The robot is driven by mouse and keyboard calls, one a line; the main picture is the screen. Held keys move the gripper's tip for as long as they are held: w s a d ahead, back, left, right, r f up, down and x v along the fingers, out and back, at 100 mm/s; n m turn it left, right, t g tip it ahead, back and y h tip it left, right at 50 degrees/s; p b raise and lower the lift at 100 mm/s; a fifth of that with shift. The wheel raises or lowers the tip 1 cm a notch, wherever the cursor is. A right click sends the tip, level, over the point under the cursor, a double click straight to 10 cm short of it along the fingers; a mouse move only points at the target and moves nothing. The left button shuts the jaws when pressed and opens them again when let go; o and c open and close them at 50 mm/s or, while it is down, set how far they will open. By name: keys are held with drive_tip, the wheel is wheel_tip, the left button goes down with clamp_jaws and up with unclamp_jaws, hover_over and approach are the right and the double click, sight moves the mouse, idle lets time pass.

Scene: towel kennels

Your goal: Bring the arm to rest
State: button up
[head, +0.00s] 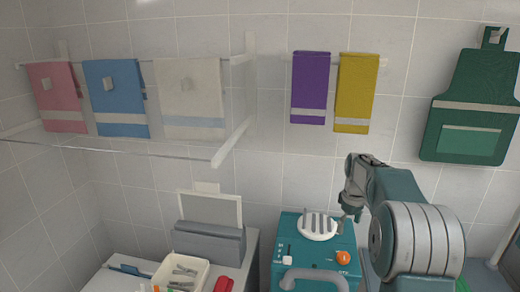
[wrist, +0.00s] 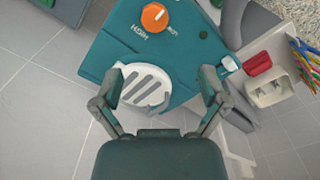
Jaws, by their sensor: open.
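My arm rises at the right of the head view, with my gripper (head: 352,212) hanging at its end, pointing down. In the wrist view my gripper (wrist: 160,88) has its two fingers spread wide apart with nothing held between them. Below it is a teal machine (head: 312,258) with a white slotted disc (head: 318,226) on top; the disc (wrist: 142,88) shows between the fingers in the wrist view. I cannot tell the exact height of the fingertips above the machine.
An orange knob (head: 343,258) sits on the machine. A cream bin (head: 180,272) and a red object (head: 223,284) lie on the counter at left. Pink, blue and white towels hang at upper left, purple (head: 311,88) and yellow (head: 356,92) towels centrally. A green apron (head: 472,108) hangs right.

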drive_tip(key=s+a+r+m+t, duration=0.1)
drive_tip(key=s+a+r, duration=0.45)
drive_tip(key=s, duration=0.25)
drive_tip(key=s+a+r+m+t, duration=0.2)
drive_tip(key=s+a+r, duration=0.35)
drive_tip(key=s, duration=0.25)
drive_tip(key=s+a+f+m+t, duration=0.1)
drive_tip(key=s+a, duration=0.1)
drive_tip(key=s, duration=0.7)
drive_tip(key=s+a+f+m+t, duration=0.1)
drive_tip(key=s+a, duration=0.2)
drive_tip(key=s, duration=0.5)
drive_tip(key=shift+s+a+f+m, duration=0.2)
drive_tip(key=shift+s+f+m, duration=0.1)
drive_tip(key=shift+s+m, duration=0.1)
